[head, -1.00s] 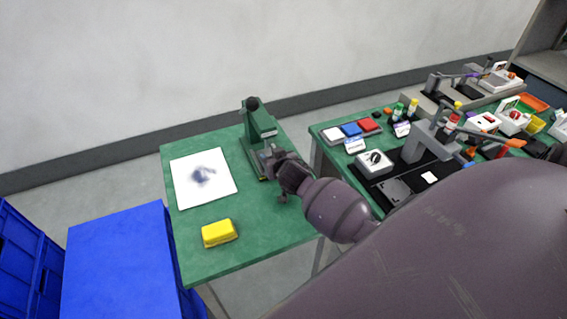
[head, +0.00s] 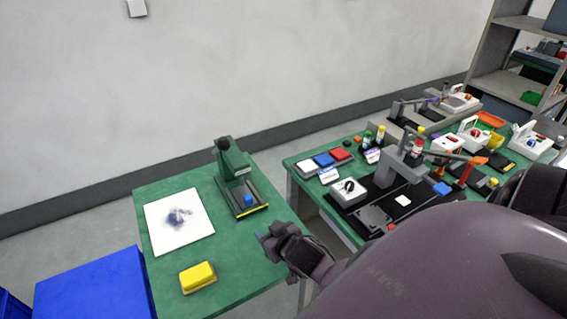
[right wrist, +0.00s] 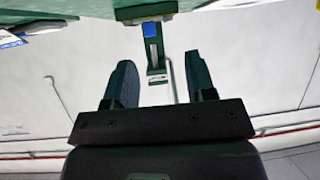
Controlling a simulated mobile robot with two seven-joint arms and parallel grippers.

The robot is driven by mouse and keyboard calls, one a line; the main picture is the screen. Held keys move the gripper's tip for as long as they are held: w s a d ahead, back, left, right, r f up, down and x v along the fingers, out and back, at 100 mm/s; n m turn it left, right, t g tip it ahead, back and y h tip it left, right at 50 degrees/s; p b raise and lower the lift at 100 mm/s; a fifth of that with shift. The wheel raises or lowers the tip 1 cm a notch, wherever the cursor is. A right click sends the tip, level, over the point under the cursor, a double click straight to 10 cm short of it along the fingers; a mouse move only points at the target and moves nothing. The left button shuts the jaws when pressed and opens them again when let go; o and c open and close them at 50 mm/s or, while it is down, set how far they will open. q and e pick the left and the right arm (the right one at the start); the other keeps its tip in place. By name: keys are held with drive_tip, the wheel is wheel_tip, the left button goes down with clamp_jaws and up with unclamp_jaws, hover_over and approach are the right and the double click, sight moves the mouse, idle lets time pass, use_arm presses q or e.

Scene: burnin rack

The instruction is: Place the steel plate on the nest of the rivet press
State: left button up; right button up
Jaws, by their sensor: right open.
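The green rivet press (head: 233,163) stands at the back right of the left green table. A small blue block (head: 248,199) sits on its dark, yellow-edged base; it also shows in the right wrist view (right wrist: 150,29). I cannot make out a steel plate on the press with certainty. My right gripper (head: 268,240) is by the table's right edge, in front of the press and apart from it. In the right wrist view its two fingers (right wrist: 161,82) are wide apart with nothing held between them. My left gripper is not in view.
A white sheet with a dark smudge (head: 180,236) and a yellow block (head: 198,277) lie on the left table. A blue crate (head: 95,290) stands beside it. The right table holds a black fixture base (head: 408,188), a white box (head: 348,192) and colored bins (head: 324,160).

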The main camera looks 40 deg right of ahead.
drive_tip(key=s+a+f+n+y, duration=0.1)
drive_tip(key=s+a+f, duration=0.1)
drive_tip(key=s, duration=0.4)
drive_tip(key=s+a+f+n, duration=0.1)
drive_tip(key=s+a+f, duration=0.2)
drive_tip(key=s, duration=0.4)
drive_tip(key=shift+f+g+y, duration=0.15)
drive_tip(key=shift+g+y, duration=0.25)
drive_tip(key=shift+a, duration=0.1)
drive_tip(key=shift+f, duration=0.15)
